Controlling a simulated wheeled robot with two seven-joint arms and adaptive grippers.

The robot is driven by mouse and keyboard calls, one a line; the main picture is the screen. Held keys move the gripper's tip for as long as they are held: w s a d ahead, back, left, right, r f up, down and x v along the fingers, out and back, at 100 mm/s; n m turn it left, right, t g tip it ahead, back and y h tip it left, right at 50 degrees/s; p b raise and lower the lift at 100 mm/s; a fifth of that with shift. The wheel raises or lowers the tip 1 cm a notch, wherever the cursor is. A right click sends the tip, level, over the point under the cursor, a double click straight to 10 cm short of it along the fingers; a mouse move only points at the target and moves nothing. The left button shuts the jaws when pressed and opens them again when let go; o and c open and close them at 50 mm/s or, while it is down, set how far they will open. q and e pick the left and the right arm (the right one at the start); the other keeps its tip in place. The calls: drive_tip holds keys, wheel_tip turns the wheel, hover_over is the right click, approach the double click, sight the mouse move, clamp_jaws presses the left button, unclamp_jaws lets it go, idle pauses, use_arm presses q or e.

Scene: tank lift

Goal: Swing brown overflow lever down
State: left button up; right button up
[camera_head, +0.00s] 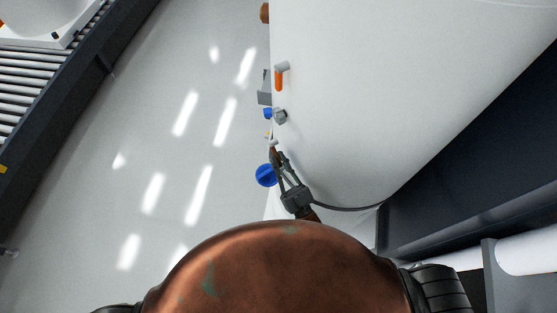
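A brown piece (265,12), which looks like the overflow lever, shows at the top edge on the left side of the big white tank (400,80). It is partly cut off by the frame, so its full shape and angle cannot be told. My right gripper (276,152) is at the tank's lower left side, well below the brown piece in the picture and apart from it. Its dark fingers point up the picture, near a small pale part (272,142). Whether they are open or shut is too small to tell. My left gripper is not in view.
An orange handle (279,80), a grey plate (264,97) and a small blue fitting (268,113) line the tank's left side. A round blue knob (265,175) is beside my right gripper. A roller conveyor (30,85) stands far left. The floor between is clear.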

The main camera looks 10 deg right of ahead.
drive_tip(key=o, duration=0.4)
drive_tip(key=v, duration=1.2)
